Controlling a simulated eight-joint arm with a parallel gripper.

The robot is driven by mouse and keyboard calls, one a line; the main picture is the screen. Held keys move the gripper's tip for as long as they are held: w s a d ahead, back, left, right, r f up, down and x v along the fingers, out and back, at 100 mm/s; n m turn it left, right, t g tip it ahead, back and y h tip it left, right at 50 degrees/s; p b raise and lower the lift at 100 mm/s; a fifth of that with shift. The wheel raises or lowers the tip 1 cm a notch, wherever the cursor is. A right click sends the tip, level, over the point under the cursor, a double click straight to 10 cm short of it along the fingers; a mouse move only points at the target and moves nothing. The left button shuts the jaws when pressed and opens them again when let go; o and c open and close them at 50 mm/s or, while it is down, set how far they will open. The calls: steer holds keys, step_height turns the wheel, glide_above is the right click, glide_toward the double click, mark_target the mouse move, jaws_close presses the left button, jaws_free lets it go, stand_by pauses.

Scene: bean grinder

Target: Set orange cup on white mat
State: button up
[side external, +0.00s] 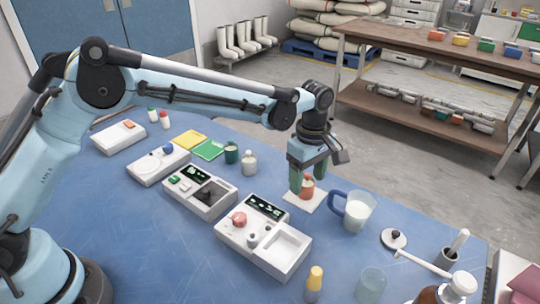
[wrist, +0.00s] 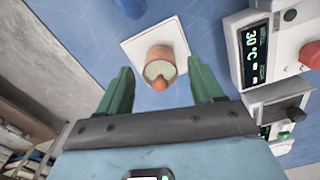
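The orange cup (side external: 307,188) stands on the white mat (side external: 292,194), below my gripper (side external: 300,184). In the wrist view the cup (wrist: 160,52) has a pale inside and a small pointed lip, and it covers the lower part of the mat (wrist: 135,46). My gripper (wrist: 162,78) is open. Its green fingers are on either side of the cup, with a visible gap between each finger and the cup. In the side view the fingers partly hide the cup.
A blue-handled jug (side external: 356,212) with white contents stands close to the right of the mat. White devices (side external: 262,240) with displays are at the front left. A green jar (side external: 232,152) and a pale bottle (side external: 249,163) stand behind left.

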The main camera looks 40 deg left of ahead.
steer(key=shift+r, duration=0.1)
step_height(320, 180, up, 12)
steer(key=s+a+r+m+t, duration=0.3)
steer(key=s+a+r+m, duration=0.2)
steer(key=s+a+m, duration=0.4)
steer(key=s+a+f+m+t, duration=0.4)
steer(key=s+a+f+m, duration=0.2)
steer(key=s+a, duration=0.3)
steer(key=shift+s+f, duration=0.45)
steer(key=shift+s, duration=0.35)
steer(key=shift+a, duration=0.1)
stand_by(0.6)
